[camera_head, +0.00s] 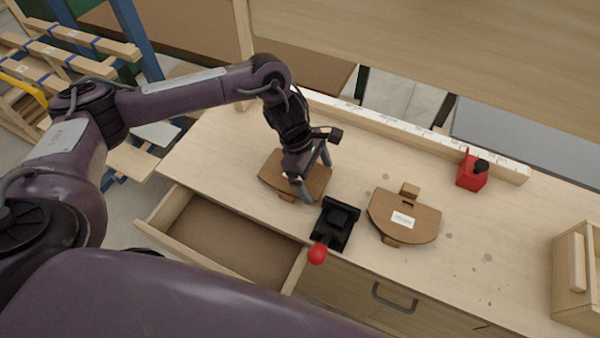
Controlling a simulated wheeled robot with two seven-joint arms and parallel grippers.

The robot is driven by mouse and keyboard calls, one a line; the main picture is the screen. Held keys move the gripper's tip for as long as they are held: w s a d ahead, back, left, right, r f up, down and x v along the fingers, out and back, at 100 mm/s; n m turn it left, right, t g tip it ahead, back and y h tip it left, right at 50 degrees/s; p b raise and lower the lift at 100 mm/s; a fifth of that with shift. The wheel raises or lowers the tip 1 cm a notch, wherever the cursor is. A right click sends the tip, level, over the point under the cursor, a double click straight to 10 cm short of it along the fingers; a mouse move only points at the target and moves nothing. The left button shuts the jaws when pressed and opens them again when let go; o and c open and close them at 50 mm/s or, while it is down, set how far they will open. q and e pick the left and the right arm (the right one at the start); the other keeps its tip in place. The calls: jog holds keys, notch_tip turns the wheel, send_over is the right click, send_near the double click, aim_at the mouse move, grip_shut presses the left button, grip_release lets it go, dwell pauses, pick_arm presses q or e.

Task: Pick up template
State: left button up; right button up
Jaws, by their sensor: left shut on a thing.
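A brown wooden template (275,178) lies on the workbench, under my left gripper (317,178). My left gripper points down at it and is shut on it near its right part. The arm and fingers hide some of the template. A second brown wooden template (418,217) with a white label and a small block at its back edge lies further right on the bench. My right gripper is not in view.
A black clamp (337,222) with a red knob (317,253) stands between the two templates. An open, empty drawer (225,240) juts out at the front left. A red tool (472,170) stands at the back right and a wooden box (575,275) at the far right.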

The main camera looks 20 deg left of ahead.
pick_arm(q)
notch_tip(320, 180, up, 8)
jog(key=shift+w+f+b, duration=0.15)
jog(key=shift+f+b, duration=0.1)
jog(key=shift+b, duration=0.8)
notch_tip(320, 180, up, 13)
jog(key=p, duration=0.1)
jog(key=shift+f, duration=0.2)
